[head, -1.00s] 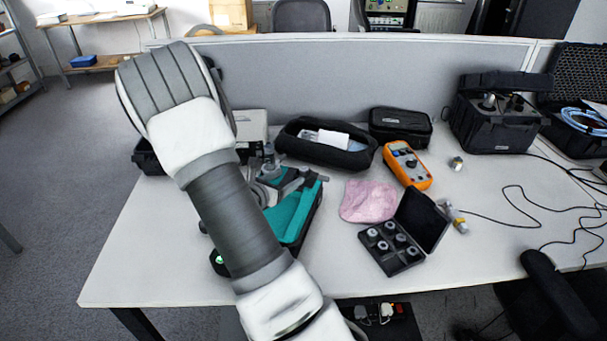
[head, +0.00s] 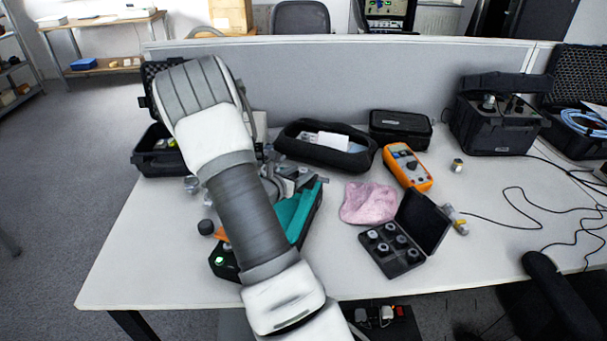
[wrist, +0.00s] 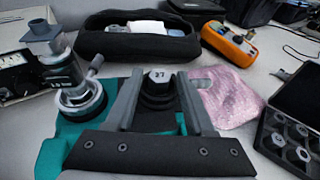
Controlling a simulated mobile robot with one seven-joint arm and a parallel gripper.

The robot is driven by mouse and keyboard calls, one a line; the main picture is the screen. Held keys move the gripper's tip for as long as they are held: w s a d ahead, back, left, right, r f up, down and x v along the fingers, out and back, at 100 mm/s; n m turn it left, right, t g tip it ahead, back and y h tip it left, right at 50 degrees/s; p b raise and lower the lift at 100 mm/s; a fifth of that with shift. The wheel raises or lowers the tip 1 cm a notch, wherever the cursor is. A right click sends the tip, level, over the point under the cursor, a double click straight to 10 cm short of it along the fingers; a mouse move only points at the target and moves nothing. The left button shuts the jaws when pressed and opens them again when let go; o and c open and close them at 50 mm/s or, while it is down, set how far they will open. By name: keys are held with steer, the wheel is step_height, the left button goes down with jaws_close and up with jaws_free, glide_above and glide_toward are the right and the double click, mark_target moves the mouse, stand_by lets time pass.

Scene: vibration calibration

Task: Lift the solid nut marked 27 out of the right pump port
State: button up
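The nut marked 27 (wrist: 159,76) shows in the wrist view as a light hexagonal top on a black ribbed port (wrist: 157,97). My gripper (wrist: 160,82) is open, with one finger on each side of the nut; gaps show on both sides. The exact depth of the fingertips relative to the nut is hard to tell. The teal pump (wrist: 52,150) lies below, and a round grey gauge-like fitting (wrist: 80,95) stands left of the nut. In the head view my arm hides the nut and much of the teal pump (head: 298,212).
A pink cloth (head: 368,203) and an open black box of several nuts (head: 392,248) lie right of the pump. A black pouch (head: 325,146) and an orange meter (head: 407,166) stand behind. An open black case (head: 160,160) is at left.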

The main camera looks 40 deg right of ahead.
jaws_close()
